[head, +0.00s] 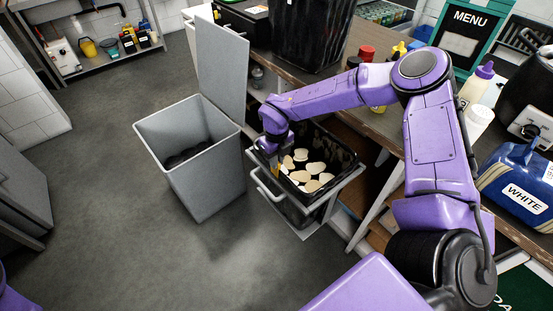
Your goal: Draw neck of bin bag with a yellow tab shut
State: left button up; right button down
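A black bin bag (340,153) lines a pull-out bin in a light grey frame (273,193) under the counter. Its mouth is wide open, and several flat cream-coloured pieces (307,170) lie inside. My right gripper (272,146) is at the left rim of the bag, pointing down. Its fingertips are small and partly hidden by the wrist, so I cannot tell whether they are open or touching the bag. A small yellowish patch shows just below it, too small to identify surely as the yellow tab. My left gripper is out of view.
The wooden counter (383,122) runs along the right with bottles, a blue WHITE container (519,184) and a menu board (467,32). The floor in front is clear.

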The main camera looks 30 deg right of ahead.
notch_tip(320, 180, up, 6)
jog(key=p, duration=0.3)
jog(key=shift+f, duration=0.1)
jog(key=c, duration=1.1)
grip_release()
jog(key=shift+f, duration=0.1)
notch_tip(320, 180, up, 11)
jog(key=shift+f+b, duration=0.2)
jog(key=shift+b, duration=0.85)
